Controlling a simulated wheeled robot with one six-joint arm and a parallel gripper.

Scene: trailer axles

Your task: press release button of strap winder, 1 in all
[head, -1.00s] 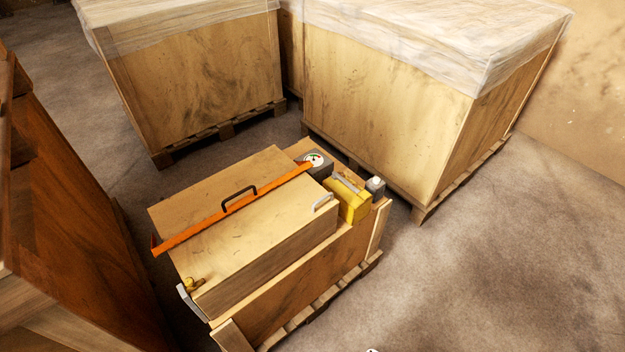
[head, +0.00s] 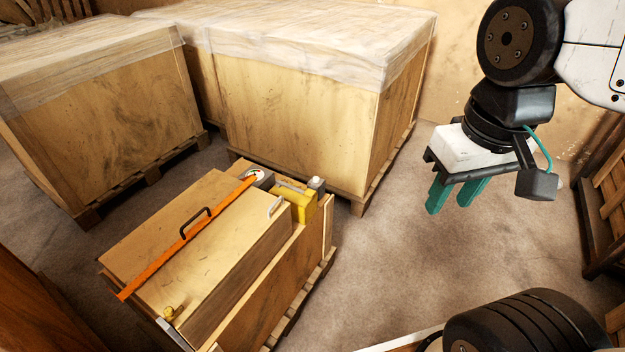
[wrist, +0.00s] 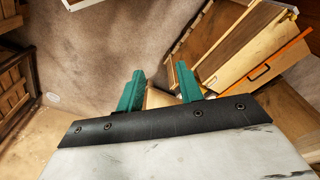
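A long wooden crate (head: 190,245) stands on a pallet in the head view, with an orange strap (head: 165,262) lying along its top. At the strap's far end is a dark grey housing with a round dial (head: 255,176). Beside it are a yellow box (head: 299,206) and a small grey block with a white top (head: 317,184). I cannot tell which part is the strap winder's release button. My gripper (head: 453,200) is raised to the right of the crate, well apart from it. Its green fingers are spread and empty. The strap also shows in the wrist view (wrist: 284,55).
Large wrapped crates (head: 300,125) stand on pallets behind the long crate. A wooden rack (head: 607,190) stands at the right edge. Brown wood (head: 35,310) fills the lower left corner. The floor (head: 390,265) right of the long crate is clear.

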